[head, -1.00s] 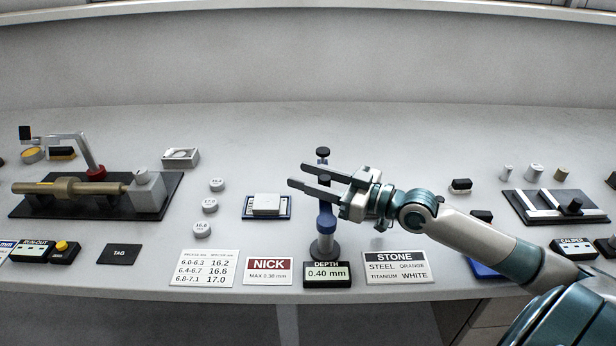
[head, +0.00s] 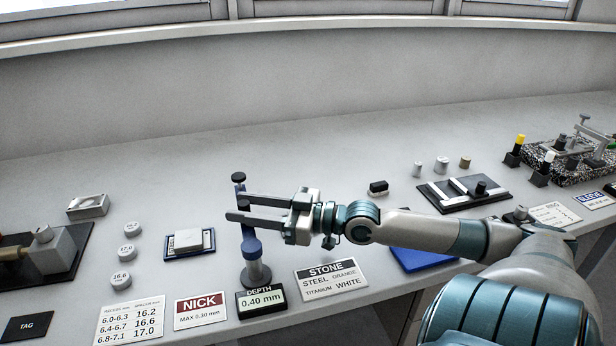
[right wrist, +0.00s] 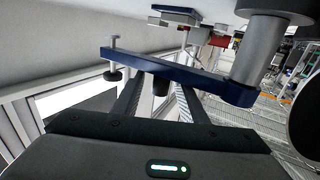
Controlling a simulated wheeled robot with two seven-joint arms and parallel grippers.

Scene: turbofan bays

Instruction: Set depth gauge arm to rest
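The depth gauge has a blue arm (head: 249,240) on a grey post with a round base (head: 255,273), and black knobs. In the right wrist view the blue arm (right wrist: 195,78) crosses in front of my fingers, joined to the post (right wrist: 264,50) at the right. A dark peg (right wrist: 160,84) on the arm shows between the fingers. My right gripper (head: 236,206) is open at the gauge, one finger above the other in the head view. I cannot tell whether a finger touches the arm. The depth display (head: 261,301) reads 0.40 mm. My left gripper is out of view.
A small block on a blue-edged pad (head: 170,254) stands left of the gauge, with several round white discs (head: 126,252) beyond. The NICK card (head: 201,310) and STONE card (head: 331,279) lie in front. A black fixture tray (head: 440,200) stands right. The counter behind the gauge is clear.

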